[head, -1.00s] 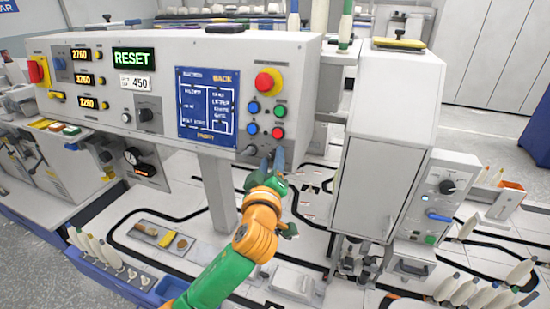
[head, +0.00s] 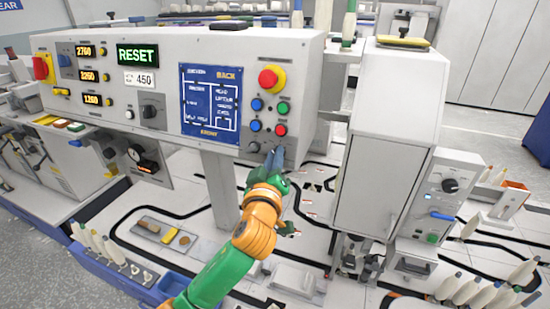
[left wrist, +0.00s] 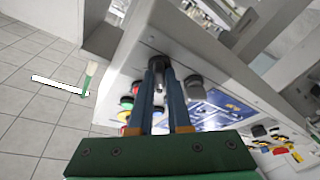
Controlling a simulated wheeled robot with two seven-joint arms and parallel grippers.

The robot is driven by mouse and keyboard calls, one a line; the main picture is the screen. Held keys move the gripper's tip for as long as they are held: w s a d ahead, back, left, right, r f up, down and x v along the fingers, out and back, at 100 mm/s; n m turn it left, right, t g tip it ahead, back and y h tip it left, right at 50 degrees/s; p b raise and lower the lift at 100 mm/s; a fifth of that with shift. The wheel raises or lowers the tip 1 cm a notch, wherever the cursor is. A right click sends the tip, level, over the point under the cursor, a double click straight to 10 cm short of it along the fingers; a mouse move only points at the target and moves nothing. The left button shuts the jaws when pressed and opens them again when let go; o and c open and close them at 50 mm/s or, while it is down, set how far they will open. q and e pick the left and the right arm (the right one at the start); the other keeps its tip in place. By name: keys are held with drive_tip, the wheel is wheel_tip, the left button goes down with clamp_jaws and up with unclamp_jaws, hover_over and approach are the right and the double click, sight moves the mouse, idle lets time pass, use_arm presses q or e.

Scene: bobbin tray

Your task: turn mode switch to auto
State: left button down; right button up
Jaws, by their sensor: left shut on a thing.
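The grey control panel (head: 345,75) faces me in the head view. My left gripper (head: 275,156) is at its lower right edge, below the red button (head: 280,130). In the left wrist view, my left gripper (left wrist: 160,68) is shut on a small dark switch (left wrist: 160,60) on the panel face, which I take to be the mode switch. The fingers hide most of it, so its setting cannot be read. A separate black knob (head: 253,147) sits just left of the fingertips; it also shows in the left wrist view (left wrist: 195,82). My right gripper is not in view.
Blue, green and red buttons and a red emergency stop (head: 269,78) sit just above the gripper. A blue screen (head: 210,105) is to the left. A white cabinet (head: 385,130) stands close on the right. Bobbins (head: 100,248) stand at lower left.

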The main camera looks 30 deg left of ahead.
use_arm(q)
drive_tip(key=shift+a+m+t+h+p, duration=0.2)
drive_tip(key=shift+m+h+p, duration=1.15)
drive_tip(key=shift+m, duration=2.2)
drive_tip(key=shift+d+m+t+h+p, duration=0.1)
drive_tip(key=shift+m+t+h+p, duration=0.25)
drive_tip(key=shift+m+h+p, duration=2.1)
drive_tip(key=shift+a+m+t+h+p, duration=0.1)
drive_tip(key=shift+m+t+h+p, duration=0.15)
drive_tip(key=shift+m, duration=4.35)
drive_tip(key=c, duration=0.9)
unclamp_jaws()
drive_tip(key=shift+o, duration=0.2)
drive_tip(key=shift+s, duration=0.1)
